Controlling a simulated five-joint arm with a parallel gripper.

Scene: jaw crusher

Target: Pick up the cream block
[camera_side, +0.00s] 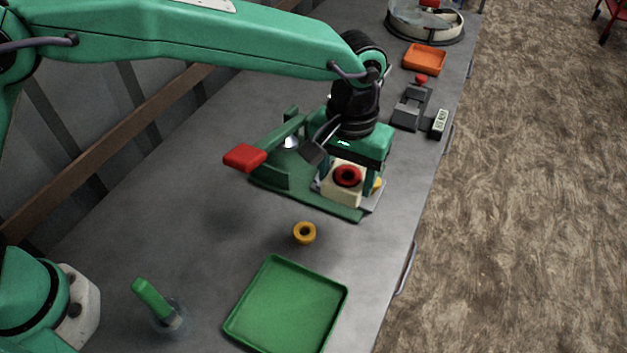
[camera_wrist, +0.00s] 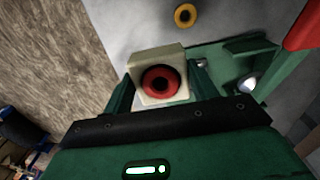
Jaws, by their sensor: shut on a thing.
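The cream block (camera_side: 341,193) has a red ring with a dark centre on its face. It is at the right end of the green jaw crusher (camera_side: 285,180), over a light plate. My gripper (camera_side: 350,172) is above the crusher with its fingers on either side of the block. In the wrist view my gripper (camera_wrist: 160,88) is shut on the cream block (camera_wrist: 146,61), whose ring faces the camera. I cannot tell whether the block touches the plate beneath it. The crusher's red handle (camera_side: 245,158) sticks out to the left.
A yellow ring (camera_side: 304,233) lies on the grey bench in front of the crusher. An orange tray (camera_side: 424,59) and a grey device (camera_side: 411,106) stand farther back.

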